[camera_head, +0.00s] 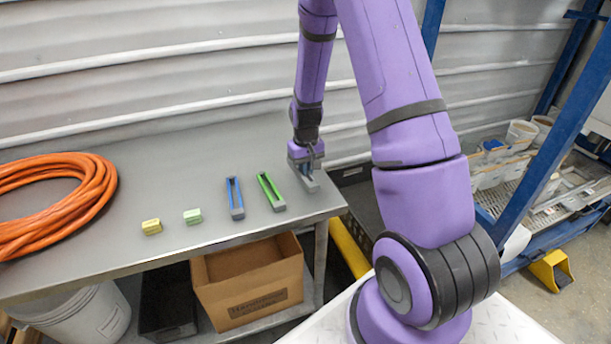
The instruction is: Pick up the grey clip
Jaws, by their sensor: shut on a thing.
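My gripper (305,160) is at the right end of the grey table (150,250), pointing down. It is shut on the grey clip (309,182), whose lower end shows below the jaws. The rest of the clip is hidden by my gripper. I cannot tell whether the clip still touches the table. A green clip (271,192) lies just left of my gripper, and a blue clip (235,198) lies left of that.
A pale green block (193,216) and a yellow block (152,227) lie further left. A coiled orange hose (85,195) fills the table's left end. A cardboard box (250,283) stands below. A blue rack post (550,150) stands at right.

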